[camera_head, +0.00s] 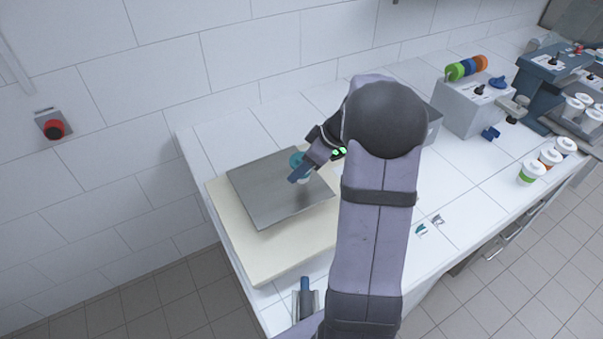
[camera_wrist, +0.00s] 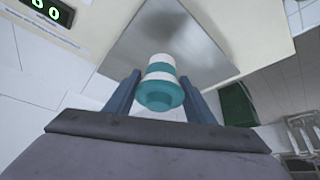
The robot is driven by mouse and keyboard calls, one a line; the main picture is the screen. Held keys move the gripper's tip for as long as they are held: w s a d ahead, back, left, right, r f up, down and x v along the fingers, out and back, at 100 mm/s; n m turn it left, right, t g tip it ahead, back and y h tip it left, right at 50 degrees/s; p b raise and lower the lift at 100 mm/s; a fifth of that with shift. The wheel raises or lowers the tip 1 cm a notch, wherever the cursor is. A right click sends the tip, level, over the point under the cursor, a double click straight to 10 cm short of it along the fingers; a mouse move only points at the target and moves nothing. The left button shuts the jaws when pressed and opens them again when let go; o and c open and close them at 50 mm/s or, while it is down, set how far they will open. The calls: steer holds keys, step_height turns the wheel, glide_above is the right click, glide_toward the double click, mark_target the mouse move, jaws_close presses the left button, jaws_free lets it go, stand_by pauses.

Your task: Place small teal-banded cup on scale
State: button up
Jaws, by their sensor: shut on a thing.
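The small teal-banded cup (camera_wrist: 161,82) is white with teal bands and sits between the two blue fingers of my gripper (camera_wrist: 161,100) in the wrist view. In the head view the cup (camera_head: 297,160) shows only in part behind my gripper (camera_head: 306,169). My gripper is shut on the cup. The scale (camera_head: 270,190) has a flat grey metal plate. The cup is over the right part of this plate in the head view. I cannot tell whether its base touches the plate. The scale's plate (camera_wrist: 205,58) also shows behind the cup in the wrist view.
A cream board (camera_head: 250,252) lies under the scale on the white tiled counter. A lit green display (camera_wrist: 47,9) shows in the wrist view. Several lidded cups (camera_head: 532,171) and a grey box with coloured rolls (camera_head: 467,68) stand to the right. My arm hides the counter's middle.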

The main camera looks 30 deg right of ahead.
steer(key=shift+f+p, duration=0.55)
steer(key=shift+f, duration=1.3)
steer(key=shift+f, duration=0.2)
steer(key=o, duration=1.1)
steer(key=shift+r, duration=0.2)
steer(key=shift+s+d+r, duration=0.15)
steer(key=shift+d+r, duration=0.05)
steer(key=shift+r, duration=0.25)
steer(key=b+v, duration=0.3)
steer(key=v, duration=0.8)
steer(key=shift+a, duration=0.1)
